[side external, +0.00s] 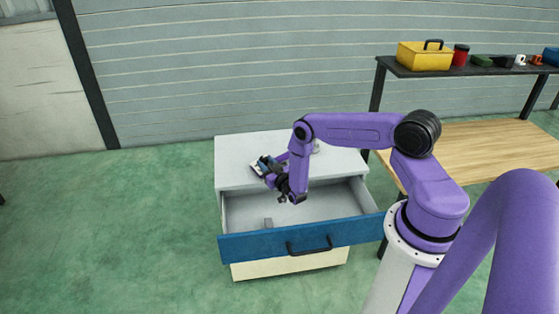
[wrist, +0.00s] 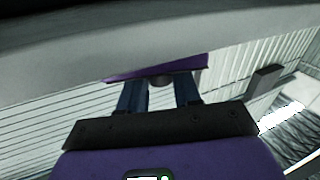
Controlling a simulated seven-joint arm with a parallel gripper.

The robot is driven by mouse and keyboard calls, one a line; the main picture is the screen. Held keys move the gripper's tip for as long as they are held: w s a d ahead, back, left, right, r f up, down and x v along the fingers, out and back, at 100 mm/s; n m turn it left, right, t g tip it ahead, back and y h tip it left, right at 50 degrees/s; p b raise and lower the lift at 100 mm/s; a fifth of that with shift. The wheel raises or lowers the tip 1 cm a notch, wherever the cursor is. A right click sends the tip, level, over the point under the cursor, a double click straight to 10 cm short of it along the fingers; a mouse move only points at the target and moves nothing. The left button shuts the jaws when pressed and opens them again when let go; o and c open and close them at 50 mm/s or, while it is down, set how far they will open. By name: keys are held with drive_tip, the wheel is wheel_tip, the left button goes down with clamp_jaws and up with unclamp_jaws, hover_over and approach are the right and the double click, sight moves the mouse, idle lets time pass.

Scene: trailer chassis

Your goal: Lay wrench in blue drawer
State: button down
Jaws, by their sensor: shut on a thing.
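The blue drawer (side external: 262,245) is pulled well open at the front of a grey cabinet, with its black handle facing forward. My gripper (side external: 263,163) is above the rear left of the drawer, near the cabinet top's front edge. In the wrist view its two blue fingers (wrist: 160,88) stand apart around a small dark piece. A thin purple strip crosses behind the fingertips; I cannot tell whether it belongs to the held thing. The wrench is not clearly seen in either view, being hidden or too small. What the fingers hold appears off the drawer floor.
The grey cabinet top (side external: 240,147) lies behind the drawer. At right, a wooden bench (side external: 500,150) has a dark shelf carrying a yellow toolbox (side external: 424,58), a red can (side external: 461,54) and other items.

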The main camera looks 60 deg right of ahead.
drive_tip(key=shift+r, duration=0.15)
drive_tip(key=shift+w+r, duration=0.1)
drive_tip(key=shift+r, duration=0.45)
drive_tip(key=s+a+r, duration=0.2)
drive_tip(key=s+r, duration=0.4)
drive_tip(key=s, duration=0.1)
drive_tip(key=s+a+r, duration=0.3)
drive_tip(key=s+r, duration=0.3)
drive_tip(key=w+a+r+n+y, duration=0.1)
drive_tip(key=a+r+n+y, duration=0.1)
drive_tip(key=a+r, duration=0.4)
drive_tip(key=w+a+r+n+t+y, duration=0.1)
drive_tip(key=a+r+y, duration=0.3)
drive_tip(key=a, duration=0.6)
wheel_tip(320, 180, up, 2)
drive_tip(key=shift+w+n+y, duration=0.2)
drive_tip(key=shift+n+y, duration=0.2)
drive_tip(key=shift+n, duration=0.3)
